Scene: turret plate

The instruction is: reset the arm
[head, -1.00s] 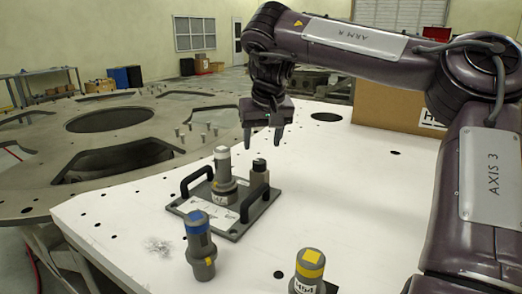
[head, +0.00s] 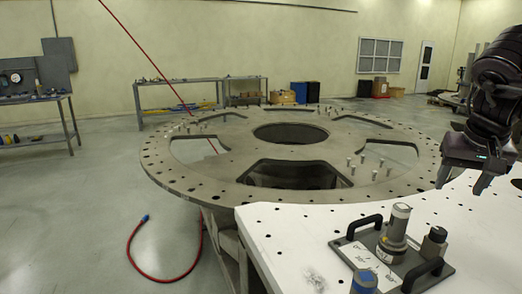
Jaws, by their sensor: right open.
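My right gripper (head: 462,182) is at the right edge of the head view, above the white table. Its fingers point down, apart and empty. It hangs clear above and beyond a dark plate (head: 405,268) with two black handles. A grey cylindrical tool with a light top (head: 396,232) stands upright on that plate, with a shorter dark block-like fitting (head: 434,243) beside it. Most of my right arm is cut off by the picture's edge. My left gripper does not show.
The white table (head: 290,228) fills the lower right. A blue-topped tool (head: 364,281) is partly cut off at the bottom. A large round turret plate (head: 225,178) with openings and upright pins lies beyond. A red hose (head: 165,278) lies on the floor at left. Workbenches (head: 180,95) stand behind.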

